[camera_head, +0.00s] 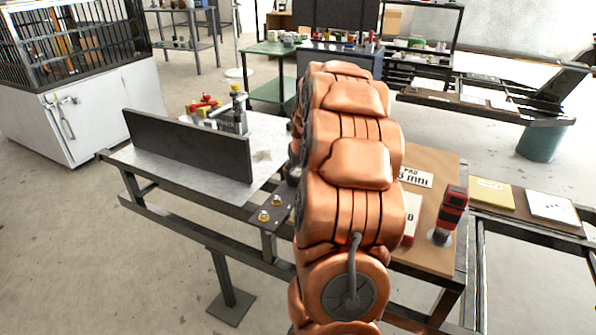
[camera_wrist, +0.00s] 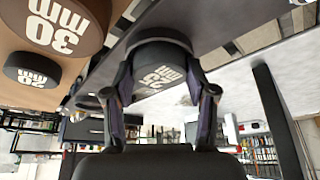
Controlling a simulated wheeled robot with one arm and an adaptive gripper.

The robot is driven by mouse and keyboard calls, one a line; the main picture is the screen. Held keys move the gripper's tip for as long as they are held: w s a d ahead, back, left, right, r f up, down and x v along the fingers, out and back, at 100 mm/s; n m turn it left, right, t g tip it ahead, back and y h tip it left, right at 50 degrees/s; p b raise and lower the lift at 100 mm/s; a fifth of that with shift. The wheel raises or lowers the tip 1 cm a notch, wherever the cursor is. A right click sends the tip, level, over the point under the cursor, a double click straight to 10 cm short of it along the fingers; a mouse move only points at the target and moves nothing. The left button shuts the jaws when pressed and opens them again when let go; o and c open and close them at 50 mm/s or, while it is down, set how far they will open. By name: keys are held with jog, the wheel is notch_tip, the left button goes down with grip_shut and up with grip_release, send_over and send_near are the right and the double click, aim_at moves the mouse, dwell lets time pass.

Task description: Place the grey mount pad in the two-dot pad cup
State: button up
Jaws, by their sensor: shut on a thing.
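In the wrist view my gripper (camera_wrist: 161,95) is shut on a dark grey round pad (camera_wrist: 150,55), which I take for the grey mount pad. White lettering ending in "mm" shows on its face, and a finger stands on each side of it. In the head view my copper-coloured arm hides the gripper and the pad. A dark plate with two gold-ringed fittings (camera_head: 283,211) sits at the bench edge, left of my arm. I cannot make out the two-dot pad cup in either view.
In the wrist view two dark round pieces, marked 30 mm (camera_wrist: 64,28) and 20 mm (camera_wrist: 31,72), lie on a brown surface. A tall dark panel (camera_head: 190,146) stands on the grey bench. A red and black tool (camera_head: 453,208) stands on the brown board at right.

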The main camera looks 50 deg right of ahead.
jog(key=o, duration=0.9)
jog(key=shift+s+a+f, duration=0.1)
jog(key=shift+a+f, duration=0.05)
jog(key=shift+f, duration=0.4)
jog(key=shift+s+a+f, duration=0.1)
jog(key=shift+a+f, duration=0.05)
jog(key=shift+f, duration=0.4)
jog(key=shift+o, duration=1)
jog(key=shift+d+f, duration=0.15)
jog(key=shift+f, duration=0.05)
jog(key=shift+o, duration=1.4)
jog(key=shift+r, duration=0.25)
jog(key=shift+w+d+r, duration=0.1)
jog(key=shift+w+r, duration=0.05)
jog(key=shift+r, duration=0.2)
jog(key=shift+r, duration=0.1)
